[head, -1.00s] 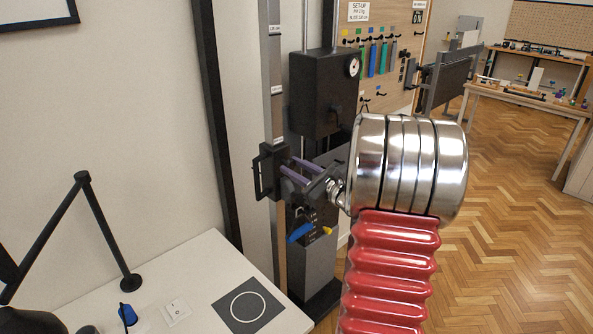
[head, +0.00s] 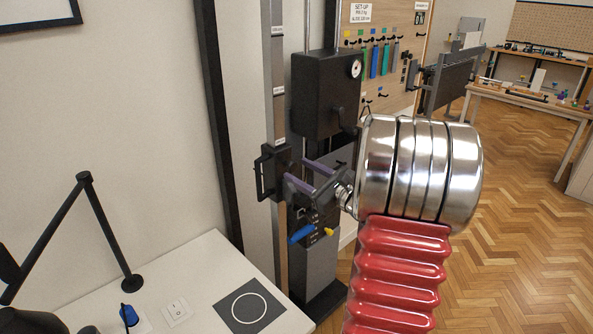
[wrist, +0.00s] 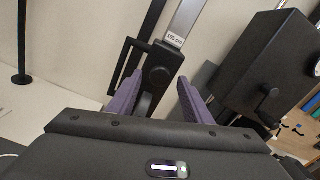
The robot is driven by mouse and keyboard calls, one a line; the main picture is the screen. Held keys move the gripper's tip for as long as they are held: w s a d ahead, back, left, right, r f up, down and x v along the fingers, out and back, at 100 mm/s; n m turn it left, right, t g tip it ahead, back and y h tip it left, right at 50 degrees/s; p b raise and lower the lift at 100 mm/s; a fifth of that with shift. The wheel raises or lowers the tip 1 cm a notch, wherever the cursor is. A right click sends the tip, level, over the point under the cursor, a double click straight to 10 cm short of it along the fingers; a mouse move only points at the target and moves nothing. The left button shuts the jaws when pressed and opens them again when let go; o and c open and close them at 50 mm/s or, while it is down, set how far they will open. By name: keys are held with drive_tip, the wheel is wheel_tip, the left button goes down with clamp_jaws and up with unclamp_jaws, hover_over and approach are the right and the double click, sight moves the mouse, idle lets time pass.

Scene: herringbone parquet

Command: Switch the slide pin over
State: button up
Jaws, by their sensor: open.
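The slide (head: 272,172) is a black block with a bar handle on an upright grey rail; it also shows in the wrist view (wrist: 163,60). A dark round knob (wrist: 158,76), perhaps the slide pin, is on its face, partly hidden below by my gripper. Which way the pin is set cannot be told. My gripper (head: 297,169) has two purple fingers, open and apart, just right of the slide in the head view. In the wrist view my gripper (wrist: 160,82) has the knob between its fingers in the picture, with nothing visibly held.
A black box with a crank and dial (head: 326,92) hangs close right of the slide. Below are a blue lever (head: 301,233) and a yellow one (head: 328,231). A white table (head: 190,285) with a lamp stands at left. Parquet floor is clear at right.

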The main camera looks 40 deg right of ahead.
drive_tip(key=s, duration=1.1)
drive_tip(key=shift+s+d, duration=0.15)
drive_tip(key=shift+s, duration=0.05)
